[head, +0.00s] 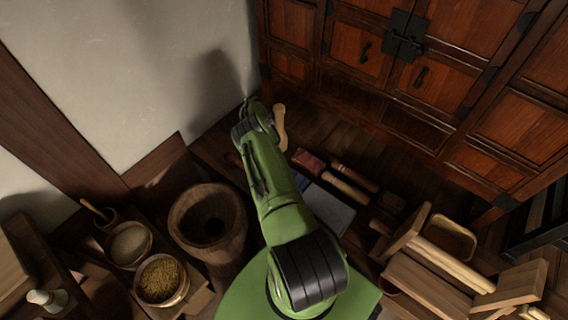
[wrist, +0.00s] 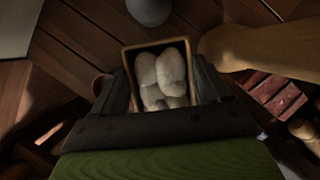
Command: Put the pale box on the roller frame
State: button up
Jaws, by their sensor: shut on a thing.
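In the wrist view my gripper (wrist: 165,82) is shut on the pale box (wrist: 152,45), with one dark finger against each side. The box is small and open, with a tan rim, and rounded whitish lumps lie inside it. Its near end is hidden by my gripper. In the head view my green arm reaches toward the wall corner and hides the held box. The roller frame (head: 452,267), of light wood with long pale rollers between end boards, stands at the lower right of the head view, well away from my gripper.
A large wooden mortar (head: 207,222) and bowls (head: 161,279) stand left of my arm. A pale wooden tool (head: 280,125) is close by my gripper. Red blocks (head: 308,161) and rods lie right of my arm. A tan tray (head: 451,238) sits behind the frame. A cabinet (head: 440,70) closes the back.

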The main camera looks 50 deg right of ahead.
notch_tip(320, 180, down, 10)
jog(key=b, duration=0.4)
jog(key=shift+s+r+b, duration=0.1)
jog(key=shift+r+b, duration=0.15)
jog(key=shift+b, duration=0.15)
jog(key=shift+r, duration=0.15)
jog(key=o, duration=0.9)
